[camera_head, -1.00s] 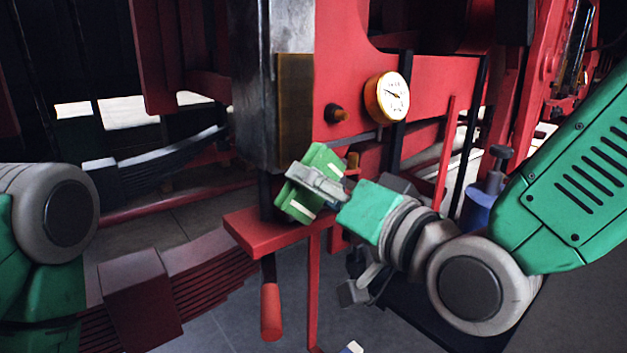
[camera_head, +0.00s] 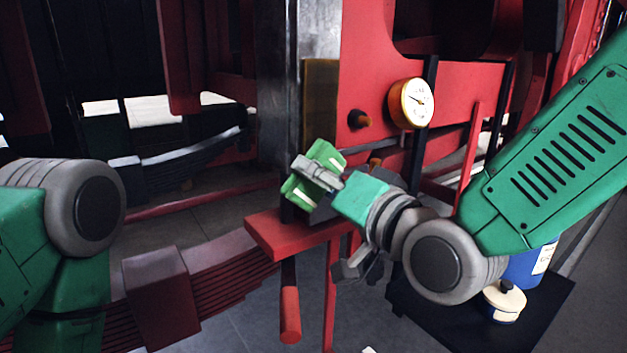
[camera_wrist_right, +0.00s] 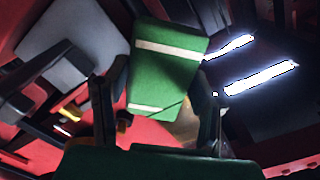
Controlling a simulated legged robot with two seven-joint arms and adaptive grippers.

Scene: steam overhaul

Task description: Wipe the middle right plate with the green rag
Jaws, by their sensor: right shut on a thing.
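My right gripper (camera_head: 318,174) is shut on the green rag (camera_head: 325,157), a folded green block with pale stripes. In the right wrist view the rag (camera_wrist_right: 168,68) sits between the dark fingers. In the head view it is in front of the lower part of a grey metal column, just below a brownish plate (camera_head: 320,100) on the column's right face. I cannot tell if the rag touches the column, or if this is the middle right plate. My left arm shows at the left; its gripper is out of view.
A red ledge (camera_head: 268,240) with a red-handled lever (camera_head: 289,315) lies below the gripper. A round gauge (camera_head: 411,103) and a dark knob (camera_head: 359,119) are on the red panel to the right. A black tray (camera_head: 540,330) holds a blue can (camera_head: 530,265) and a lidded pot (camera_head: 504,302).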

